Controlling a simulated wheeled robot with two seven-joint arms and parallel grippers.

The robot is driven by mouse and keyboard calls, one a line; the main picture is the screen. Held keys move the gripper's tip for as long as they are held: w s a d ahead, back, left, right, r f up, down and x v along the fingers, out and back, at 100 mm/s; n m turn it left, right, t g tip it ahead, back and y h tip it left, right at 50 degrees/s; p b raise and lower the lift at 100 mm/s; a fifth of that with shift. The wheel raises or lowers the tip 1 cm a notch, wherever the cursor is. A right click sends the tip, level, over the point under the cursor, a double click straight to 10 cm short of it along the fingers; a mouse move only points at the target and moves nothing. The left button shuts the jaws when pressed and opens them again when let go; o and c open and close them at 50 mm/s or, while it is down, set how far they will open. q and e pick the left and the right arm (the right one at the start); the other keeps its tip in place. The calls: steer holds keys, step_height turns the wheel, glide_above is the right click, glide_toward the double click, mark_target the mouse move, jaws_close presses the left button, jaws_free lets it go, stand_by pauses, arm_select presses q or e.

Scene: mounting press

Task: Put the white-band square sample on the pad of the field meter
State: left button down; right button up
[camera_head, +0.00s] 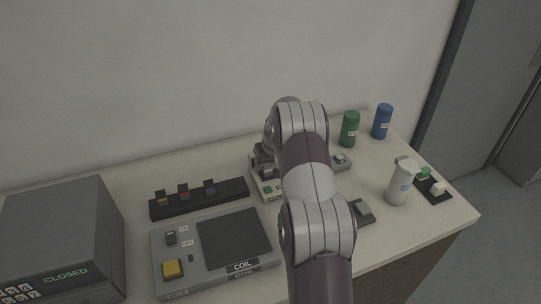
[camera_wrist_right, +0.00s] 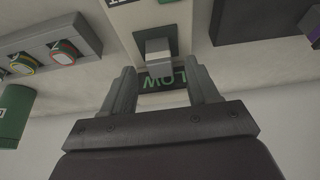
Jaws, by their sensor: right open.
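The field meter (camera_head: 257,184) is a cream box behind my arm, mostly hidden in the head view. Its display (camera_wrist_right: 165,79) reads LOW in green, upside down in the right wrist view. A small grey block with a paler band (camera_wrist_right: 155,46), seemingly the white-band square sample, sits at the meter's pad, just beyond my fingertips. I cannot tell whether the fingers touch it. My right gripper (camera_wrist_right: 160,84) is open, one finger on each side of the display. In the head view it shows only partly, left of my wrist (camera_head: 264,163). My left gripper is out of view.
A black rack (camera_head: 200,199) with several banded samples and a coil unit (camera_head: 215,250) stand to the left, near a grey press (camera_head: 60,235). A cup (camera_head: 399,183), green jar (camera_head: 350,129), blue jar (camera_head: 382,122) and black tray (camera_head: 436,193) stand to the right.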

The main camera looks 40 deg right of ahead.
steer(key=b+v, duration=0.1)
steer(key=v, duration=0.9)
steer(key=s+a+f+n+g+y, duration=0.1)
steer(key=s+a, duration=0.3)
steer(key=a, duration=0.5)
steer(key=s+a+n+g, duration=0.1)
steer(key=s+a, duration=0.3)
steer(key=a, duration=0.6)
steer(key=s+a+f, duration=0.1)
steer(key=s+a, duration=0.3)
steer(key=s, duration=0.2)
steer(key=s+a+f+n+g, duration=0.1)
steer(key=s+a, duration=0.3)
steer(key=s, duration=0.3)
steer(key=shift+s+a+n, duration=0.2)
steer(key=shift+s+n, duration=0.1)
steer(key=shift+s, duration=0.05)
steer(key=shift+d+f, duration=0.1)
